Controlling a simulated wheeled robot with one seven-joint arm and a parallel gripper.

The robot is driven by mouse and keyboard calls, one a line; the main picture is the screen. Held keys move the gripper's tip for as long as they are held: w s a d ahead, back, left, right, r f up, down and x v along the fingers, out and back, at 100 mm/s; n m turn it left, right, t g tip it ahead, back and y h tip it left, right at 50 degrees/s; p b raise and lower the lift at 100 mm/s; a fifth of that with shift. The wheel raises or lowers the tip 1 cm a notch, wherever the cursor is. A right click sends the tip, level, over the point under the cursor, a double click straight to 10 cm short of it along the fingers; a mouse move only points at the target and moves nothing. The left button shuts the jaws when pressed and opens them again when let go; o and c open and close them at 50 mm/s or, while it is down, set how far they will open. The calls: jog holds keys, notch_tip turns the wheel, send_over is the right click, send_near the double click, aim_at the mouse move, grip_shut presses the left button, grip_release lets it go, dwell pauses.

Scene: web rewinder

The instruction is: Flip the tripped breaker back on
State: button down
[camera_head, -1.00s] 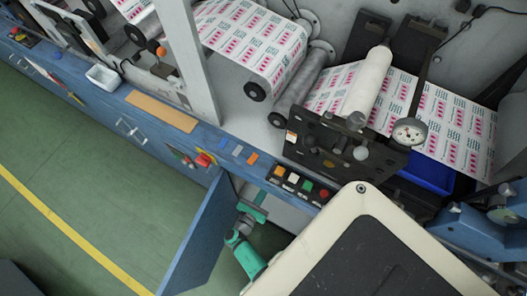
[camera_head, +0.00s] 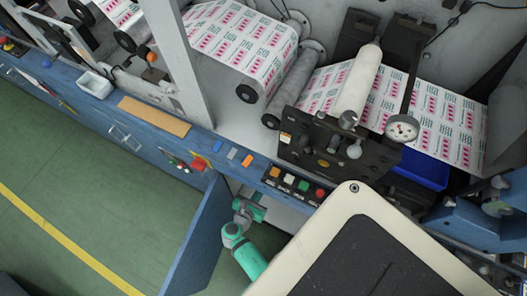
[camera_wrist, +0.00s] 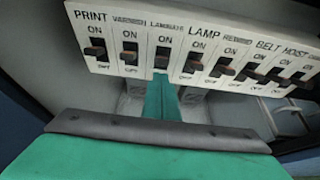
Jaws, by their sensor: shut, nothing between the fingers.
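The white breaker panel (camera_wrist: 180,36) fills the upper part of the wrist view. It has a row of dark toggle switches labelled PRINT, VARNISH, LAMINATE, LAMP, REWIND, BELT, HOIST and more at the right edge. I cannot tell surely which lever is tripped. My gripper (camera_wrist: 163,82) is shut and empty, its green fingers pointing up at the panel. Their tips are just below the LAMINATE switch (camera_wrist: 163,56), near its lower edge; I cannot tell if they touch. In the head view my gripper (camera_head: 249,208) is in the cabinet opening, beside the open blue door (camera_head: 203,238). The panel is hidden there.
The open door bounds the opening on the left. Above it runs a blue machine ledge with a row of push buttons (camera_head: 296,183) and a red switch (camera_head: 197,165). Rollers with printed web (camera_head: 240,40) lie behind. Green floor (camera_head: 95,215) is clear at left.

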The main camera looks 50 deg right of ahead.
jog(key=shift+r, duration=0.65)
jog(key=s+a+r, duration=0.2)
jog(key=a+r, duration=0.4)
jog(key=r, duration=0.1)
jog(key=shift+a+r, duration=0.15)
jog(key=shift+a, duration=0.15)
dwell(0.4)
